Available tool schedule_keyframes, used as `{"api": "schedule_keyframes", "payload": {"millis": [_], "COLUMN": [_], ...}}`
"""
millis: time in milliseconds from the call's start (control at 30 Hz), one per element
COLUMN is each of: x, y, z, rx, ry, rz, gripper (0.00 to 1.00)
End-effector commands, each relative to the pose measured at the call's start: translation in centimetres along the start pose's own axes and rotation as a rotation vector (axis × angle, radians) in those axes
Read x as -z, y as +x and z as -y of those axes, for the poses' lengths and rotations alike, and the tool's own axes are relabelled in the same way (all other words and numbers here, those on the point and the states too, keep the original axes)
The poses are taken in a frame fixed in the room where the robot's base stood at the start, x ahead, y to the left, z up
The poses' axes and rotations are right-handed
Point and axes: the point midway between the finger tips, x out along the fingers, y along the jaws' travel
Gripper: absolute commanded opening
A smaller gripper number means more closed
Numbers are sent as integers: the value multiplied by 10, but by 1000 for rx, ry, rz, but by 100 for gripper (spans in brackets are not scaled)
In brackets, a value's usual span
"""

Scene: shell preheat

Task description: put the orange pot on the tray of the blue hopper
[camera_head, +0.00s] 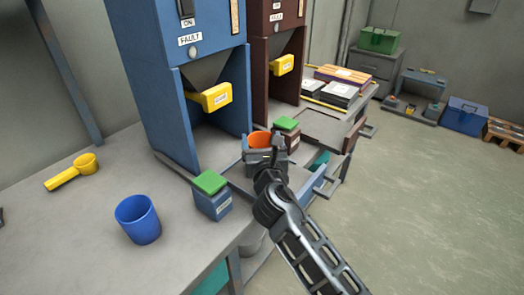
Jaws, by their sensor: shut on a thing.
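The orange pot (260,139) is held by my gripper (262,154), with its orange rim showing above the grey fingers. My gripper is shut on it and hides most of its lower side. The blue hopper (180,45) stands at the left, with a yellow spout (212,96) above an open bay. A grey tray (237,179) extends in front of the blue hopper. The pot appears over or near the tray's right part. I cannot tell whether it touches the tray, because my gripper and arm cover that spot.
A blue green-topped box (212,203) stands at the tray's front left, and a brown green-topped one (292,138) just behind the pot. A brown hopper (272,50) stands behind.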

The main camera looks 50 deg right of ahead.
Motion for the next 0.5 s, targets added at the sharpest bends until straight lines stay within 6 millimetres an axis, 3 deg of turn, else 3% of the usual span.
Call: {"api": "schedule_keyframes", "payload": {"millis": [33, 133, 500], "x": [10, 18, 20], "y": [0, 0, 0], "z": [0, 0, 0], "rx": [0, 0, -1], "ry": [-1, -1, 0], "rz": [0, 1, 1], "gripper": [33, 33, 33]}}
